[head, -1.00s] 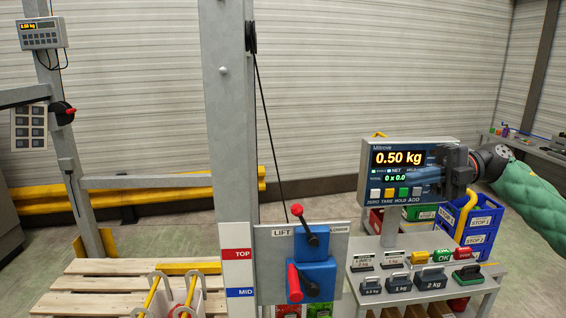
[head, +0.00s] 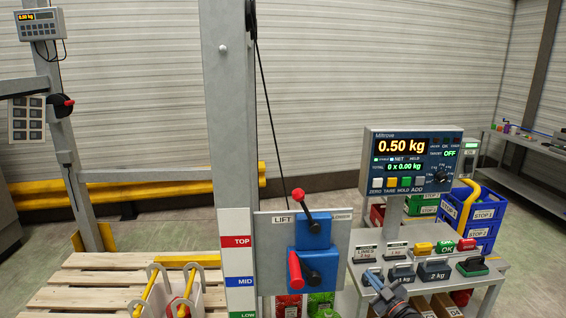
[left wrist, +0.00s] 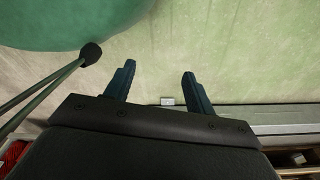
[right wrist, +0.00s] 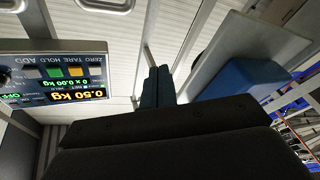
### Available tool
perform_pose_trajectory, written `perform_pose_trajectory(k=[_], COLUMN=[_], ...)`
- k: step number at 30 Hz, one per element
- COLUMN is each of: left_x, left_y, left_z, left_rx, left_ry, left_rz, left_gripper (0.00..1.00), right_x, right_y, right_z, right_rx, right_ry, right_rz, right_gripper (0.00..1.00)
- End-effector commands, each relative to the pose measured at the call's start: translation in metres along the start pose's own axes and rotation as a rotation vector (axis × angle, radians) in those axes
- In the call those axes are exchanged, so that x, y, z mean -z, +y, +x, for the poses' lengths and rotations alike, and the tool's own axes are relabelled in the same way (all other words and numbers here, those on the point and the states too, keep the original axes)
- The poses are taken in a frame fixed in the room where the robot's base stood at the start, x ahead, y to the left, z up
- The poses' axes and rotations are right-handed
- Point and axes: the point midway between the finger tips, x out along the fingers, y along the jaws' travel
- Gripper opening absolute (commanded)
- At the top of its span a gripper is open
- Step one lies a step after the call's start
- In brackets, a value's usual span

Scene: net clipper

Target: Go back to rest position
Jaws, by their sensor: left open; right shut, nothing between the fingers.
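My right gripper (head: 376,281) is low in the head view, in front of the weight bench, with its fingers pointing up. In the right wrist view (right wrist: 157,86) its two fingers are together with nothing between them. My left gripper (left wrist: 158,72) shows only in the left wrist view, its fingers apart and empty over the pale green floor. The scale display (head: 411,160) reads 0.50 kg and 0 x 0.00 kg. It also shows upside down in the right wrist view (right wrist: 60,72), left of the right fingers.
The bench (head: 484,287) carries several weights and coloured buttons, close to my right gripper. A lever panel (head: 267,247) stands left of it on the post (head: 233,120). Blue bins (head: 478,215) are behind the bench. A pallet (head: 75,287) lies at the left.

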Motion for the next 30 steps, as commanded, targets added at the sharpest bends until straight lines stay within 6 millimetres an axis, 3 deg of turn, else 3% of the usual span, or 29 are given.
perform_pose_trajectory(k=[1, 6, 15, 21, 30], left_x=[0.004, 0.014, 0.03, 0.041, 0.054], left_y=[0.0, 0.002, 0.005, 0.006, 0.008], left_z=[0.0, -0.006, -0.017, -0.025, -0.036], left_rx=[-0.001, -0.002, -0.006, -0.008, -0.011], left_ry=[0.003, 0.004, 0.007, 0.01, 0.012], left_rz=[-0.001, -0.002, -0.005, -0.006, -0.009], left_gripper=[0.55, 0.55, 0.55, 0.55, 0.55], right_x=[-0.028, -0.106, -0.217, -0.269, -0.312], right_y=[-0.018, -0.071, -0.177, -0.255, -0.375], right_z=[-0.013, -0.058, -0.16, -0.241, -0.374], right_rx=[-0.016, -0.058, -0.08, -0.061, 0.007], right_ry=[-0.063, -0.278, -0.645, -0.881, -1.223], right_rz=[0.03, 0.107, 0.228, 0.303, 0.416], right_gripper=[0.0, 0.0, 0.0, 0.0, 0.0])
